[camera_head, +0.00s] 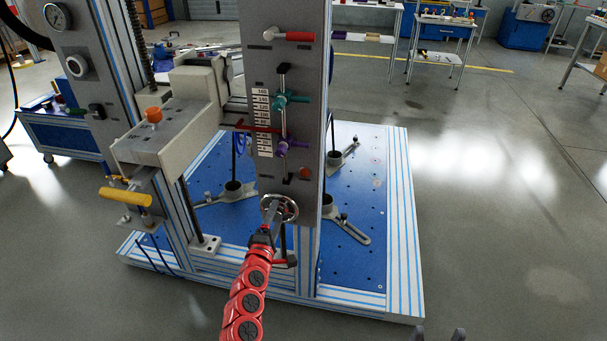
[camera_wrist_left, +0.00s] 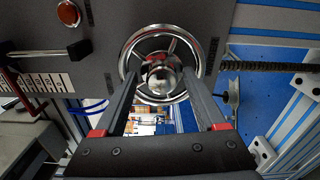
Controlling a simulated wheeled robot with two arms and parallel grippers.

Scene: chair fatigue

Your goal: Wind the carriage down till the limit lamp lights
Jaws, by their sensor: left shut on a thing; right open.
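A chrome handwheel (camera_head: 280,208) sits low on the grey panel (camera_head: 262,60); it also shows in the left wrist view (camera_wrist_left: 131,62). My left gripper (camera_head: 272,212) is shut on the wheel's round metal hub, with its fingers (camera_wrist_left: 165,88) on either side. A red-orange lamp (camera_head: 305,173) is above and right of the wheel; it looks dull in the left wrist view (camera_wrist_left: 69,13). A pale block, apparently the carriage (camera_head: 172,128), is at the left column. My right gripper (camera_head: 437,335) shows only dark, parted fingertips at the bottom edge.
A white scale (camera_head: 263,122) has a teal clamp (camera_head: 283,102), a purple clamp (camera_head: 283,148) and a red pointer (camera_head: 255,128) beside it. A yellow handle (camera_head: 125,196) juts out at left. The blue baseplate (camera_head: 355,235) carries metal brackets. Floor to the right is clear.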

